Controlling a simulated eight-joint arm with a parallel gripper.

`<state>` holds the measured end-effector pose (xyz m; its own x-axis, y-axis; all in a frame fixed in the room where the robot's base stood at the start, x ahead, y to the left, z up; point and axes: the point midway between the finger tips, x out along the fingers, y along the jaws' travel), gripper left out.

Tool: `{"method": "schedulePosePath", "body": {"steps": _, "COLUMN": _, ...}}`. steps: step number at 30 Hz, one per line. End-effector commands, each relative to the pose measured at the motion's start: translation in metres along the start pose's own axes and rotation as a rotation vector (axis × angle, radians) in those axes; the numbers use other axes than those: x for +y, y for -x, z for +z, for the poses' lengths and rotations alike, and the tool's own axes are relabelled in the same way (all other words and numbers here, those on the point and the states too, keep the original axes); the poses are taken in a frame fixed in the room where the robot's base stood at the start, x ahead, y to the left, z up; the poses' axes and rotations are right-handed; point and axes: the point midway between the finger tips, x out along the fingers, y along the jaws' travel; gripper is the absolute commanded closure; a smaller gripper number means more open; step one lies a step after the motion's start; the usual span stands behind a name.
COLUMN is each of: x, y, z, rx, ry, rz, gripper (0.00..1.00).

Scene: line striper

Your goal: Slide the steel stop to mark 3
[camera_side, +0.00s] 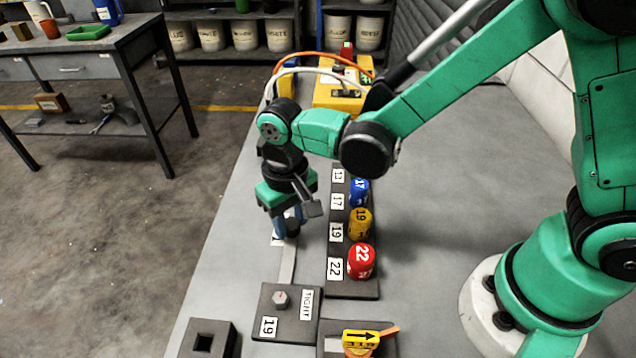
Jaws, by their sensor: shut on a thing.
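My gripper (287,228) points down over a pale, narrow strip (288,264) on the grey bench. Its blue-grey fingers are shut on a small dark round piece (292,227), which seems to be part of the steel stop. The gripper body hides most of the stop and the far part of the strip. A bit of a white label (276,241) shows beside the left finger. I cannot read any mark number along the strip, so the stop's mark cannot be told.
Just right stands a dark rack (353,288) with blue, yellow and red numbered sockets. In front are a block labelled TIGHT and 19 (287,329), a dark square-holed block (207,338) and a yellow arrow piece (361,341). A yellow box (338,97) with cables stands behind.

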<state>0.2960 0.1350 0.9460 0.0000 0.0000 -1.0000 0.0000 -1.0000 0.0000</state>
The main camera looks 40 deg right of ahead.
Motion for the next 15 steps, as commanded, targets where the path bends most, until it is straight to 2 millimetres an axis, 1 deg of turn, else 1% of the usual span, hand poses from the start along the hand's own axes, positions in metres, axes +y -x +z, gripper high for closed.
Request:
{"method": "schedulePosePath", "body": {"steps": 11, "x": 0.001, "y": 0.001, "z": -0.001, "rx": 0.000, "ry": -0.001, "rz": 0.000, "gripper": 1.00}}
{"method": "schedulePosePath", "body": {"steps": 15, "x": 0.012, "y": 0.001, "z": -0.012, "rx": 0.000, "ry": -0.005, "rz": 0.000, "gripper": 1.00}}
